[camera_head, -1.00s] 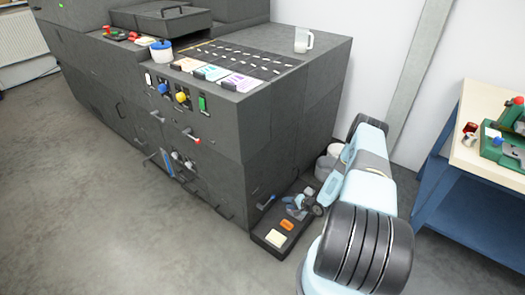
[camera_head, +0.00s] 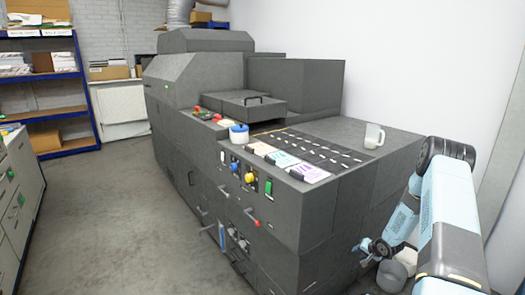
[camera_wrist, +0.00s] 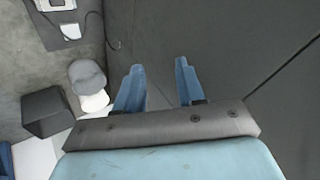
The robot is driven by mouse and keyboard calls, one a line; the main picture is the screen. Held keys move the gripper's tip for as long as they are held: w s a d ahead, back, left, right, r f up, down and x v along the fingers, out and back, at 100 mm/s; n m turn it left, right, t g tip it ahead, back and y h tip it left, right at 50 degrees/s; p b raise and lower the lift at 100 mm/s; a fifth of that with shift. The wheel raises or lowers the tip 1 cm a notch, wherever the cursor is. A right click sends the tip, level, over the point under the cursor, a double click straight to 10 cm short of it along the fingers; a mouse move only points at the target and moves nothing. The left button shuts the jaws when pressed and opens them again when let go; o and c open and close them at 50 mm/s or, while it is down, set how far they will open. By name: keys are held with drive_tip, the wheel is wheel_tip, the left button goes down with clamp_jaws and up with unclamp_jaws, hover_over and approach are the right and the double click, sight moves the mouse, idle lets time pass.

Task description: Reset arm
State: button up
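My arm (camera_head: 445,225) comes in at the right edge of the head view, pale blue and grey. My gripper (camera_head: 367,246) is small there, beside the right side of the big dark grey machine (camera_head: 345,205). In the wrist view my gripper (camera_wrist: 157,88) shows two blue fingers spread apart with nothing between them. The machine's grey side panel (camera_wrist: 235,50) fills the right of that view. I cannot tell the exact gap between the fingers and the panel.
The machine's top carries a translucent mug (camera_head: 374,135), a white tub with a blue lid (camera_head: 239,134) and coloured cards (camera_head: 285,160). The wrist view shows a dark tray (camera_wrist: 70,22), a grey rounded container (camera_wrist: 87,76) and a dark box (camera_wrist: 46,112). Floor (camera_head: 110,200) left of the machine is clear.

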drive_tip(key=s+a+r+n+h, duration=0.1)
drive_tip(key=s+a+r+h, duration=0.1)
drive_tip(key=r, duration=1.6)
drive_tip(key=s+a+r+n+h, duration=0.1)
drive_tip(key=a+r+n+h, duration=0.1)
drive_tip(key=r, duration=1.5)
drive_tip(key=s+a+r+g+h, duration=0.1)
drive_tip(key=s+a+r, duration=0.2)
drive_tip(key=s+r, duration=0.35)
drive_tip(key=s+a+r, duration=0.3)
drive_tip(key=s+r, duration=0.2)
drive_tip(key=r, duration=0.3)
drive_tip(key=s+a+r+n+y, duration=0.1)
drive_tip(key=s+a+r, duration=0.2)
drive_tip(key=s, duration=0.7)
drive_tip(key=s+a+r+n, duration=0.1)
drive_tip(key=s+a, duration=0.3)
drive_tip(key=s, duration=0.6)
drive_tip(key=s+a+r+n+g+y, duration=0.1)
drive_tip(key=s+a+r, duration=0.3)
drive_tip(key=s, duration=0.6)
drive_tip(key=shift+s+r+n+y, duration=0.3)
drive_tip(key=shift+r+n, duration=0.05)
drive_tip(key=shift+n, duration=0.05)
